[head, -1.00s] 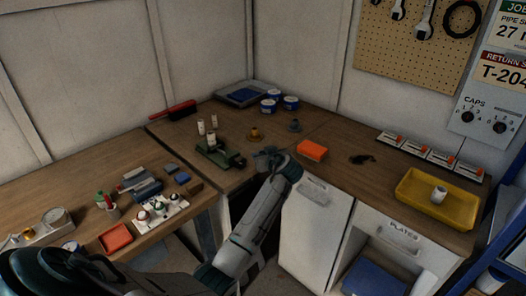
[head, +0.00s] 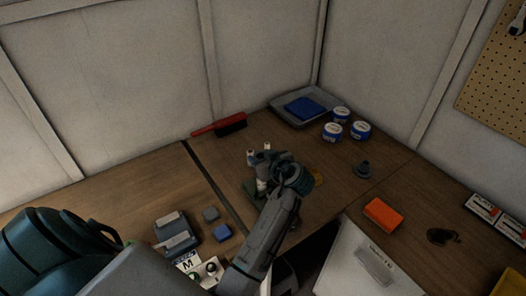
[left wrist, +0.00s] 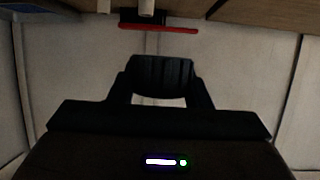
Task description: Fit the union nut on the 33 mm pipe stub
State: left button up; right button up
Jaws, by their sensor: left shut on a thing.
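My left gripper (head: 274,160) is over the bench near the corner. It is shut on a dark ribbed round piece, which shows between the two fingers in the left wrist view (left wrist: 160,78) and looks like the union nut. In the head view my arm hides most of that piece. White upright cylinders (head: 252,157), possibly the pipe stubs, stand just beside and behind the gripper; another (head: 262,185) is in front by the green vise (head: 250,188). Which one is 33 mm cannot be read. White cylinder ends show at the top of the left wrist view (left wrist: 147,6). My right gripper is out of view.
A brass-coloured piece (head: 318,177) and a grey flanged piece (head: 363,170) stand right of the gripper.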

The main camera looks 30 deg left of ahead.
pick_arm(q)
jog(key=shift+s+d+f, duration=0.1)
jog(key=shift+s+d, duration=0.1)
jog(key=shift+s, duration=0.1)
jog(key=shift+s+f+b, duration=0.1)
jog(key=shift+f+b, duration=0.1)
jog(key=shift+b, duration=0.2)
jog(key=shift+f, duration=0.3)
jog(key=shift+f+b, duration=0.65)
jog(key=shift+f, duration=0.25)
jog(key=shift+w+f, duration=0.2)
jog(key=shift+f, duration=0.35)
jog(key=shift+f+b, duration=0.1)
jog(key=shift+b, duration=0.2)
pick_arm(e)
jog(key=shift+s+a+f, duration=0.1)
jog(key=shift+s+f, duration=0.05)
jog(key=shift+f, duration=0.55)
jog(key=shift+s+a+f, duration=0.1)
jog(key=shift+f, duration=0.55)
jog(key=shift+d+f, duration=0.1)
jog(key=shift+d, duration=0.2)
